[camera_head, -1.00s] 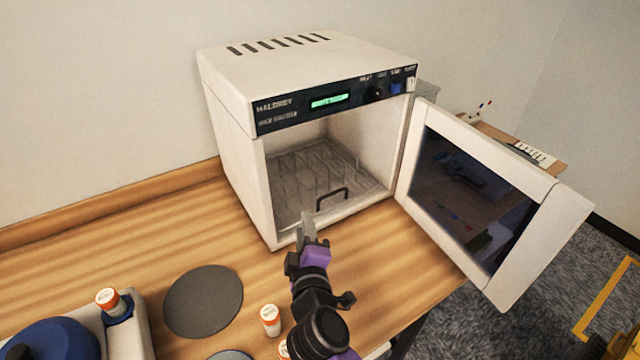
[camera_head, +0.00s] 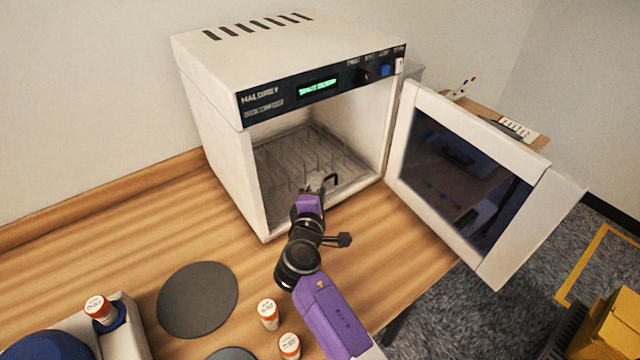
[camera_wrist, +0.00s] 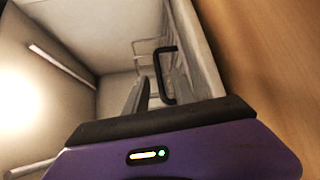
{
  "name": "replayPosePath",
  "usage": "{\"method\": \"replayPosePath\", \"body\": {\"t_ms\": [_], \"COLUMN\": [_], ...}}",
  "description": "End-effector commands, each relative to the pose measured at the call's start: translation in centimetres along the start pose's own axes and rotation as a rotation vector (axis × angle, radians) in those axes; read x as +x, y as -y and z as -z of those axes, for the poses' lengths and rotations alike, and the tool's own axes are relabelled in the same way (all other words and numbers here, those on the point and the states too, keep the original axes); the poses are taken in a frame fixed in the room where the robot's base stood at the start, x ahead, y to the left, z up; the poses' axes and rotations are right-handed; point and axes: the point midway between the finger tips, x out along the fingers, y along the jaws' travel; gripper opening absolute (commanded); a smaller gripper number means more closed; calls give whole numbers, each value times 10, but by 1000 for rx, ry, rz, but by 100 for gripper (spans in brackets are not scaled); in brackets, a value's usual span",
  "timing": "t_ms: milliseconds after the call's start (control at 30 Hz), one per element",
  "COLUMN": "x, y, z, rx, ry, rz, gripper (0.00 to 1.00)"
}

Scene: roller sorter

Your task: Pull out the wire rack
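The white box-shaped machine (camera_head: 185,105) stands on the wooden counter with its door (camera_head: 540,235) swung wide open to the right. The wire rack (camera_head: 300,150) lies on the floor of the chamber. Its dark handle (camera_head: 333,179) is at the front edge, and it also shows in the wrist view (camera_wrist: 171,75). My gripper (camera_head: 318,182) is at the chamber opening, just left of the handle and partly over it in the head view. In the wrist view a grey finger (camera_wrist: 136,98) is close to the handle's left side. The finger gap is not clear, nor whether they touch.
A dark round mat (camera_head: 198,299) lies on the counter. Orange-capped bottles (camera_head: 268,313) stand near my arm, one (camera_head: 98,308) in a holder at the left. The open door leaves little room on the right. Bare counter (camera_head: 200,220) lies left of the opening.

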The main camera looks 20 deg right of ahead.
Motion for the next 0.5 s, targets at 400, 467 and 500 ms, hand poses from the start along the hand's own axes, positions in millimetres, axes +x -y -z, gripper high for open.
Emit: {"method": "replayPosePath", "body": {"t_ms": [400,467,500], "x": [12,12,12], "y": [0,0,0], "z": [0,0,0], "rx": [1,1,1], "ry": [-1,-1,-1], "rz": [0,0,0], "gripper": [31,23,15]}}
